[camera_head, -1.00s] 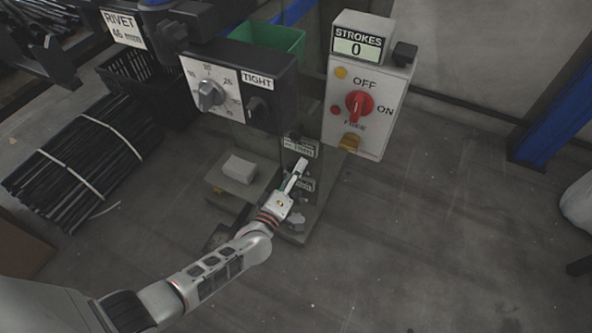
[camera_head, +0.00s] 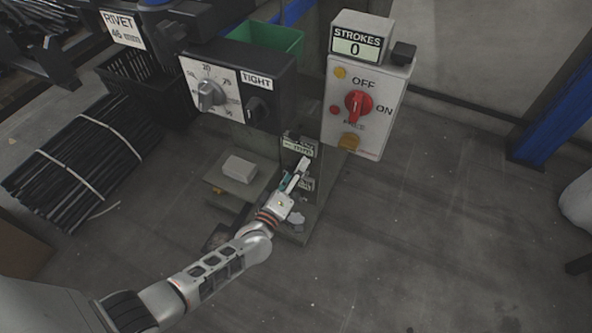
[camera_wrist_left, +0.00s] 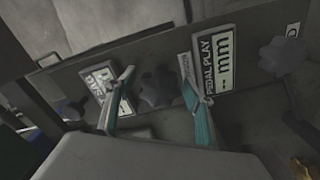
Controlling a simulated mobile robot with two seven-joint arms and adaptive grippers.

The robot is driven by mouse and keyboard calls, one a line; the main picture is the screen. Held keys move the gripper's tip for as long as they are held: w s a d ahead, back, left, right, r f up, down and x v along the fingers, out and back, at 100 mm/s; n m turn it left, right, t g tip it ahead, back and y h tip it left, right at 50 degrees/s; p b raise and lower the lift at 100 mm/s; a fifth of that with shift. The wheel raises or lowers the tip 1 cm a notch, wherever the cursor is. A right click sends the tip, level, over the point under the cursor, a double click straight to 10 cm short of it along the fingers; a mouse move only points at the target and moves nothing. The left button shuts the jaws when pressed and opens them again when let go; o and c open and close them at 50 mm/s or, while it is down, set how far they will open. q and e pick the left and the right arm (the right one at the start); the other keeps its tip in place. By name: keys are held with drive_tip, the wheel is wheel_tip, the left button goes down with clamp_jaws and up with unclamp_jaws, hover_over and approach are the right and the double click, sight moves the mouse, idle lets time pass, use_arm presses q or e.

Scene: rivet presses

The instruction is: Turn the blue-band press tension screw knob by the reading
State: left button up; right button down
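My left gripper (camera_head: 298,174) is at the lower front panel of the press, below the dial box. In the left wrist view its two teal-lined fingers (camera_wrist_left: 156,68) are spread, one on each side of a dark lobed knob (camera_wrist_left: 159,90). Contact with the knob cannot be told. A second dark lobed knob (camera_wrist_left: 283,55) sits to the right, beside a label reading PEDAL PLAY (camera_wrist_left: 222,62). Another label (camera_wrist_left: 100,79), partly covered by the left finger, is left of the middle knob. My right gripper is not in view.
A dial box (camera_head: 240,90) marked TIGHT overhangs the panel. The switch box (camera_head: 370,105) with a red knob and STROKES 0 stands right. A small grey block (camera_head: 239,168) is on a plate. Black rods (camera_head: 85,160) lie left.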

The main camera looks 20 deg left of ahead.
use_arm(q)
drive_tip(key=shift+s, duration=0.1)
drive_tip(key=s, duration=0.7)
drive_tip(key=shift+s+a, duration=0.15)
drive_tip(key=shift+r, duration=0.1)
idle(0.4)
